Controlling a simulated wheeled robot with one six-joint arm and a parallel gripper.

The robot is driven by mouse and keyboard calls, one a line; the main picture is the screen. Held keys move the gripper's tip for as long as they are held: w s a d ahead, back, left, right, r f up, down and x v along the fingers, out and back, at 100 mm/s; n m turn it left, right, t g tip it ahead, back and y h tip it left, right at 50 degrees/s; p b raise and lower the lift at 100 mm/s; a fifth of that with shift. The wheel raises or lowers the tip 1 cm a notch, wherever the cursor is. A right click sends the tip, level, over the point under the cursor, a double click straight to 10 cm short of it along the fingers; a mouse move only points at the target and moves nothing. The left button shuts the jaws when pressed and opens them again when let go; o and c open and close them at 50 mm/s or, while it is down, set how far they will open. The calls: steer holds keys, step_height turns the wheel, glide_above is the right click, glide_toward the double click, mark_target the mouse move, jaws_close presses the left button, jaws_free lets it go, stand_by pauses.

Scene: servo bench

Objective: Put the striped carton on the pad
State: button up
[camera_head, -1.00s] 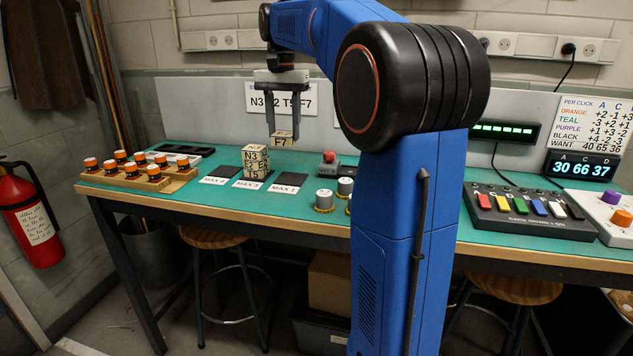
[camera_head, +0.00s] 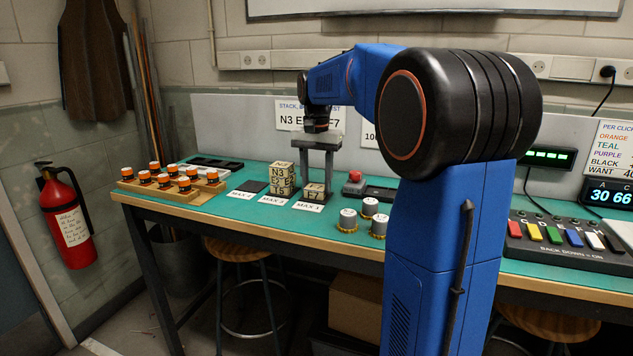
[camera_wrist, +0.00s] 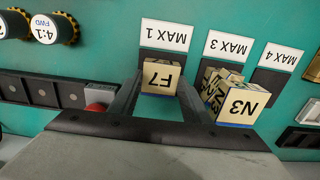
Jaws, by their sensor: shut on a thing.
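No striped carton shows in these views. My gripper (camera_head: 316,184) is shut on a small cream block marked F7 (camera_head: 314,193), with one finger on each side. It also shows in the wrist view (camera_wrist: 161,77). The block is upright at the MAX 1 pad (camera_wrist: 163,54), which it mostly hides in the head view. I cannot tell whether it touches the pad. To its left in the head view, a stack of blocks (camera_head: 282,181), with N3 on top, E2 in the middle and T5 at the bottom, stands at the MAX 3 place.
The MAX 4 pad (camera_head: 254,186) is bare. Several knobs with orange bands (camera_head: 163,180) stand in a wooden rack at the left. Several silver knobs (camera_head: 348,219) stand right of the block. A red button (camera_head: 354,175) is behind it.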

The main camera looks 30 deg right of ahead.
mark_target(317, 186)
steer(key=shift+f, duration=0.15)
steer(key=o, duration=1.1)
steer(key=shift+c, duration=0.2)
step_height(317, 186, up, 12)
steer(key=shift+r, duration=0.2)
